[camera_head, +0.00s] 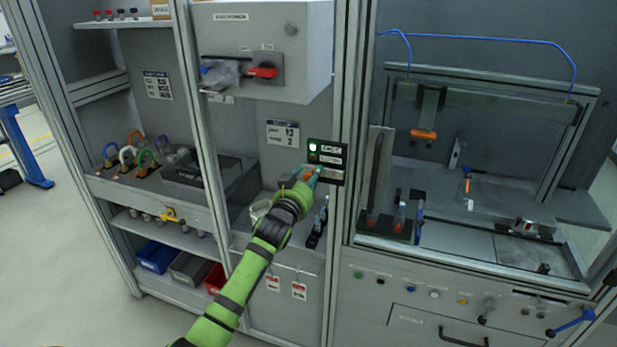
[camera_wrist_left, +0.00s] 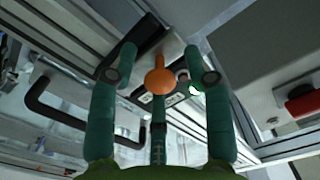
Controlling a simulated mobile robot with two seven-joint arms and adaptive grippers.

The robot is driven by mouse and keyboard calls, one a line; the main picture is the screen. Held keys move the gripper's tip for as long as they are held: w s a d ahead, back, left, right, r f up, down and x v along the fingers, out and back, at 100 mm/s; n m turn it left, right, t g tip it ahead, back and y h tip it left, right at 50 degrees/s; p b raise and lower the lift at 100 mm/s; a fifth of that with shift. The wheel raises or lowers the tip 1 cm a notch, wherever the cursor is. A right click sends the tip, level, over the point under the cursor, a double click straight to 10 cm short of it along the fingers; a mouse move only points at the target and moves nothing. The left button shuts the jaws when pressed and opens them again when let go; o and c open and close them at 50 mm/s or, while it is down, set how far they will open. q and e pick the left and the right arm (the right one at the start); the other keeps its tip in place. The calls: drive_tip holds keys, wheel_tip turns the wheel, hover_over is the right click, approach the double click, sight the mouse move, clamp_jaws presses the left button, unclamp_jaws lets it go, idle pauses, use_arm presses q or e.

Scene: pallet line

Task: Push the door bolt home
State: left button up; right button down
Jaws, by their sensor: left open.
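The door bolt shows as an orange ball knob (camera_wrist_left: 158,80) in the left wrist view, in front of a dark plate on the frame post. In the head view, my left gripper (camera_head: 312,176) is at the lower edge of a black panel (camera_head: 327,150) with a lit green lamp, and it mostly hides the bolt. In the left wrist view, the green fingers of my left gripper (camera_wrist_left: 161,62) are spread, with the knob between them. I cannot tell whether a finger touches the knob. My right gripper is in neither view.
A grey cabinet (camera_head: 262,35) with a red rotary switch (camera_head: 263,71) is above my left arm. A glazed station (camera_head: 490,75) with a blue hose stands right of the post. A black door handle (camera_wrist_left: 62,100) shows left in the wrist view.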

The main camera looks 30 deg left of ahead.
sight(330, 174)
use_arm(q)
clamp_jaws()
drive_tip(key=d, duration=0.2)
drive_tip(key=w+d, duration=0.1)
drive_tip(key=d, duration=0.1)
drive_tip(key=shift+d, duration=0.2)
drive_tip(key=shift+a, duration=0.1)
unclamp_jaws()
drive_tip(key=shift+d, duration=0.2)
